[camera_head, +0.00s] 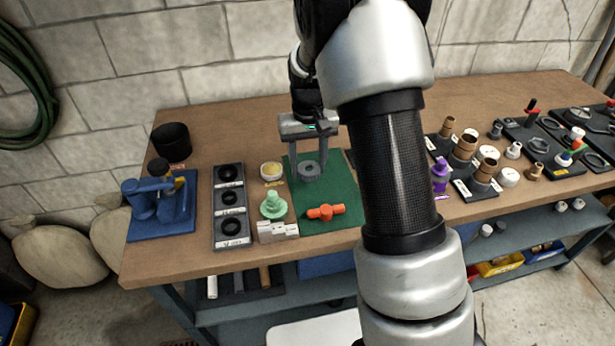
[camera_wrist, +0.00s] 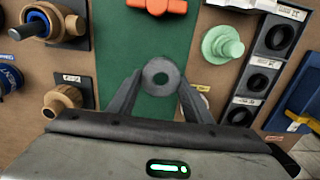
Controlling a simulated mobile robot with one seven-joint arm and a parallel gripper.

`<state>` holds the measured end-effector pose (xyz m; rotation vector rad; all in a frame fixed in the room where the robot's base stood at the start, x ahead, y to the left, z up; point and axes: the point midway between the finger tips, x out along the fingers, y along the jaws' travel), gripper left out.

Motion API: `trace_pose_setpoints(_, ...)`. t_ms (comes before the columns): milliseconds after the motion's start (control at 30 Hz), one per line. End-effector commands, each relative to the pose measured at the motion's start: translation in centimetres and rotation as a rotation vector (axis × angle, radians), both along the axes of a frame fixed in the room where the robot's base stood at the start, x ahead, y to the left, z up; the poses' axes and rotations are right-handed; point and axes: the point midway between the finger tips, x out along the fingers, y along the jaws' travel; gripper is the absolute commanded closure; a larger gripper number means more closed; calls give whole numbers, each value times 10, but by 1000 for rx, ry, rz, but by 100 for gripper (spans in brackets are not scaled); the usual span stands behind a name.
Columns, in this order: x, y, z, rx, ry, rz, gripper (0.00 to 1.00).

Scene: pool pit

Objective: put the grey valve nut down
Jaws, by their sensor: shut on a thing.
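I cannot tell whether the nut's underside touches the mat.
An orange valve part (camera_head: 325,212) lies on the mat's front. A mint-green flanged part (camera_head: 273,207), a yellow-topped round piece (camera_head: 271,170) and a black socket tray (camera_head: 231,228) stand left. Brown fittings (camera_head: 465,147) stand right. My arm hides the bench's middle.

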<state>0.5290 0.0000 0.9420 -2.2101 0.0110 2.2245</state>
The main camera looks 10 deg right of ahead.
Motion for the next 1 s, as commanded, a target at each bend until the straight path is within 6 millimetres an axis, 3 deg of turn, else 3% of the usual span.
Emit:
trace_pose_setpoints(300,-1,0,-37,0,2,0,80)
trace_pose_setpoints(1000,0,0,-50,0,0,0,80)
